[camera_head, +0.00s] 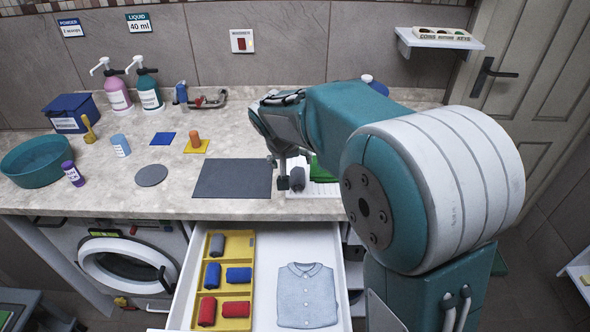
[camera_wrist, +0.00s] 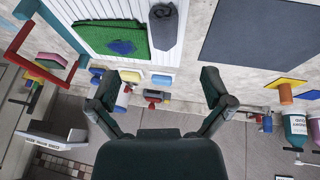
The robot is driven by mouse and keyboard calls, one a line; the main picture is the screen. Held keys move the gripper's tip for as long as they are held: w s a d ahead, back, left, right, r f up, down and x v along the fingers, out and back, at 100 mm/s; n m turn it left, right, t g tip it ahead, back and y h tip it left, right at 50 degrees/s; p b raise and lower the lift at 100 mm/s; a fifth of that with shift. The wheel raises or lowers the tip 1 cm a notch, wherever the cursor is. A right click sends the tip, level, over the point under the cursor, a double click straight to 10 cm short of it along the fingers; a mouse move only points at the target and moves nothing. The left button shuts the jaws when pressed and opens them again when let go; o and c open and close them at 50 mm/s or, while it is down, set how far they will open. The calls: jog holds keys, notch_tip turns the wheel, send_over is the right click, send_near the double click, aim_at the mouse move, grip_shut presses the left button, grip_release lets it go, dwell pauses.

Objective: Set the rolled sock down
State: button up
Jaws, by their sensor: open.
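A dark grey rolled sock (camera_head: 297,179) lies at the left part of a white ribbed tray (camera_head: 307,192) on the counter. In the wrist view the sock (camera_wrist: 164,28) shows at the top, beside a green piece (camera_wrist: 108,38) with a blue patch on it. My gripper (camera_head: 284,168) is just above and beside the sock in the head view. In the wrist view my gripper (camera_wrist: 158,88) has its fingers spread wide with nothing between them. The sock lies beyond the fingertips, apart from them. My arm hides part of the tray in the head view.
A dark grey mat (camera_head: 232,179) lies left of the tray. Below, an open drawer holds a yellow divided organizer (camera_head: 237,245) with grey, blue and red rolls, and a folded shirt (camera_head: 307,293). Pump bottles (camera_head: 149,92) and a teal basin (camera_head: 35,160) stand at the left.

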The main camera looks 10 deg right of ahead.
jog(key=s+d+r+y, duration=0.1)
jog(key=s+d+r, duration=0.15)
jog(key=s, duration=0.45)
jog(key=s+d+r, duration=0.1)
jog(key=s+r, duration=0.3)
jog(key=s, duration=0.2)
jog(key=s+n+t+y, duration=0.2)
jog(key=s, duration=1.4)
jog(key=m+g+h, duration=0.2)
jog(key=h, duration=0.2)
send_over(296, 175)
jog(key=s+a, duration=0.3)
notch_tip(296, 175, down, 8)
jog(key=r, duration=0.1)
jog(key=x, duration=0.6)
jog(key=shift+d, duration=0.2)
jog(key=shift+a+x, duration=0.2)
jog(key=shift+x, duration=2.5)
jog(key=shift+f, duration=0.1)
jog(key=c, duration=0.8)
